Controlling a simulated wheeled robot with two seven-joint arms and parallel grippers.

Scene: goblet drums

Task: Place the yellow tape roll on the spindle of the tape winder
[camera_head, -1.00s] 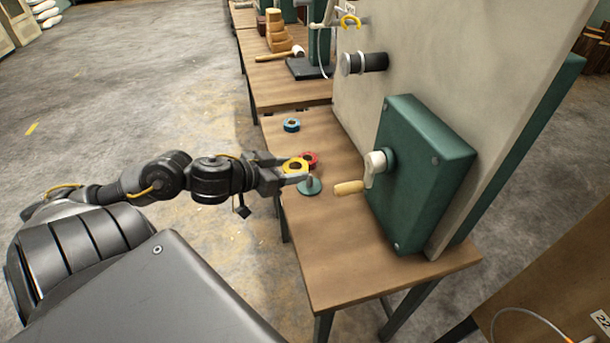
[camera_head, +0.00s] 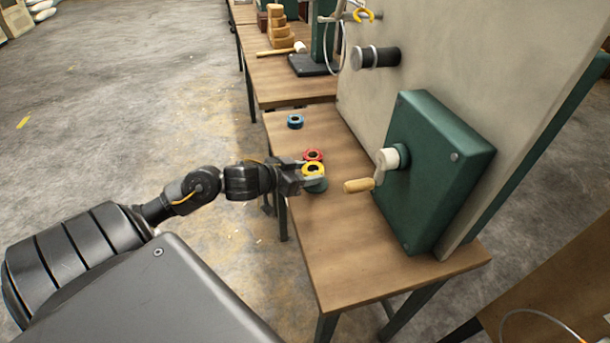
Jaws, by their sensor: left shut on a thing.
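My left gripper (camera_head: 312,176) comes in from the left and is shut on the yellow tape roll (camera_head: 313,168). The roll appears over the green round base (camera_head: 318,188) of the small spindle on the table. The spindle's pin is hidden behind the roll and fingers. I cannot tell whether the pin is inside the roll's hole or how high the roll is above the base. My right gripper is out of view.
A red tape roll (camera_head: 314,155) lies just behind the yellow one, and a blue roll (camera_head: 295,121) lies farther back on the wooden table (camera_head: 350,260). The table front is clear.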

